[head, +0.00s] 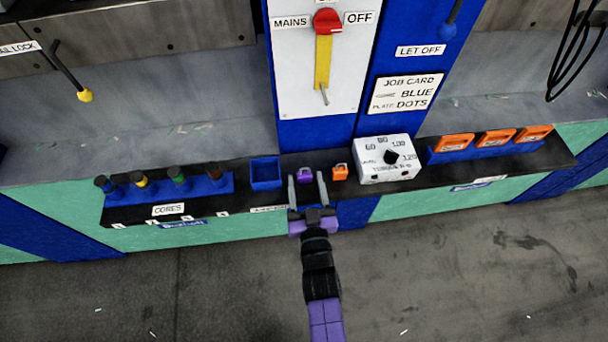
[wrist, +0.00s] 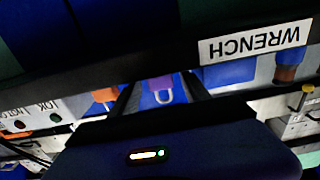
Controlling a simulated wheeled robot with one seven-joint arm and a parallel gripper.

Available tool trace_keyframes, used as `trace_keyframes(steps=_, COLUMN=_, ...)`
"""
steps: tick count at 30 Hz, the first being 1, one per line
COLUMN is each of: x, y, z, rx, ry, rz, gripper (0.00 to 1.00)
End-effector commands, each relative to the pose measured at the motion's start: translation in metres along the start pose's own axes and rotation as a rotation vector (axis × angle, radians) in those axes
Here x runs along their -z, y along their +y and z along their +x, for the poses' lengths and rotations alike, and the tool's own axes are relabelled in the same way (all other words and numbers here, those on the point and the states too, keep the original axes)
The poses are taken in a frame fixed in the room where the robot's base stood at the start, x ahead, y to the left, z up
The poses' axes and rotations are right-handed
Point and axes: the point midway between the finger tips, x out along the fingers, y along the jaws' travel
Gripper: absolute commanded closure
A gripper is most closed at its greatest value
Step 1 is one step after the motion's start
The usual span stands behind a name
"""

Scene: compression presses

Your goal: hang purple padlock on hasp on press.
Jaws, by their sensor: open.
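The purple padlock (head: 305,174) sits on the dark ledge in front of the press. In the head view my gripper (head: 307,183) is open, with one finger on each side of the padlock; I cannot tell if they touch it. In the wrist view the padlock (wrist: 160,86) shows between the dark fingers, its pale shackle visible. What seems to be the hasp, a small metal piece (head: 324,95), is at the lower end of the yellow bar on the white MAINS panel (head: 300,80), and nothing hangs on it. The red knob (head: 327,21) points towards OFF.
An orange padlock (head: 340,172) stands close right of the purple one, then a white torque box (head: 386,160). A blue open bin (head: 265,173) is to the left, beside a rack of cores (head: 168,189). Orange items (head: 495,138) sit at right. Space above the ledge looks clear.

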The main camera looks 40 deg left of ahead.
Motion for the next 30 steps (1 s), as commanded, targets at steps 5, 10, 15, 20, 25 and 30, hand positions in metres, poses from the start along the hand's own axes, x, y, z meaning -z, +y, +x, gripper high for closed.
trace_keyframes(steps=5, x=0.000, y=0.000, z=0.000, rx=0.000, ry=0.000, rz=0.000, gripper=0.63)
trace_keyframes(steps=10, x=0.000, y=0.000, z=0.000, rx=0.000, ry=0.000, rz=0.000, gripper=0.95)
trace_keyframes(steps=15, x=0.003, y=0.000, z=0.000, rx=0.000, ry=0.001, rz=0.000, gripper=0.95)
trace_keyframes(steps=20, x=0.011, y=0.000, z=0.000, rx=0.001, ry=0.001, rz=0.000, gripper=0.95)
trace_keyframes(steps=25, x=0.020, y=0.000, z=0.000, rx=0.000, ry=0.000, rz=-0.001, gripper=0.95)
trace_keyframes(steps=30, x=0.029, y=0.000, z=0.000, rx=0.000, ry=0.000, rz=-0.001, gripper=0.95)
